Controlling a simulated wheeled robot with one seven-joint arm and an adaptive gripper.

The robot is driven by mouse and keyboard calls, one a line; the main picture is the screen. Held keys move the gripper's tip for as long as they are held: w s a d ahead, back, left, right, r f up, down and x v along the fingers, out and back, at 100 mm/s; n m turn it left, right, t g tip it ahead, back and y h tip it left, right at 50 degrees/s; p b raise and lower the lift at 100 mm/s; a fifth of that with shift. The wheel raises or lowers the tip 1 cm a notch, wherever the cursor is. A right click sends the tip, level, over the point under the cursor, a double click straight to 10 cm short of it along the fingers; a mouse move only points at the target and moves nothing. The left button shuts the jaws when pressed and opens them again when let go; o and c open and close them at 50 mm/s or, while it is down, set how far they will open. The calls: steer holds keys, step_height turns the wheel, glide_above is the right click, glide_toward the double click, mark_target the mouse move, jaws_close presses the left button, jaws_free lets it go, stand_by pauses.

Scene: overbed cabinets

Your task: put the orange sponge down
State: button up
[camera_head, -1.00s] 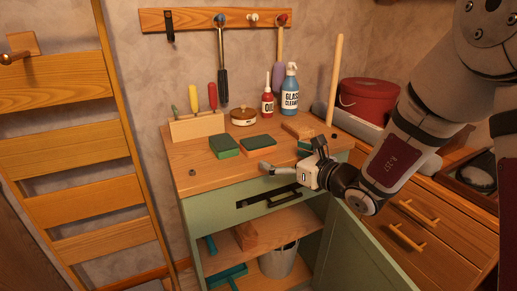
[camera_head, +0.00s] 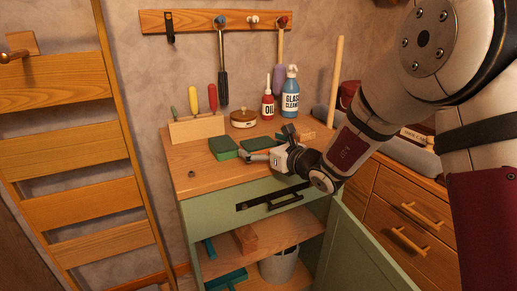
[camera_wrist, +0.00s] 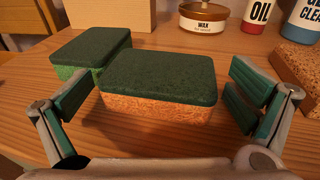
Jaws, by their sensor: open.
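The orange sponge (camera_wrist: 158,84) has a dark green top and an orange side. It lies flat on the wooden cabinet top (camera_wrist: 45,140), green side up. It also shows in the head view (camera_head: 257,142). My gripper (camera_wrist: 163,92) is open, with one green-padded finger to the left of the sponge and one to the right. There are gaps between the pads and the sponge's sides. In the head view my gripper (camera_head: 268,144) is low over the cabinet top, at the sponge's near side.
A green sponge (camera_wrist: 90,50) lies close behind and left of it. A wax tin (camera_wrist: 204,18), oil bottle (camera_head: 267,106) and glass cleaner (camera_head: 290,95) stand behind. A brown block (camera_wrist: 298,68) lies at right. Bare wood is at front left. The cabinet door (camera_head: 358,246) hangs open below.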

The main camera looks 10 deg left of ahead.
steer(key=c, duration=0.7)
steer(key=shift+r, duration=0.15)
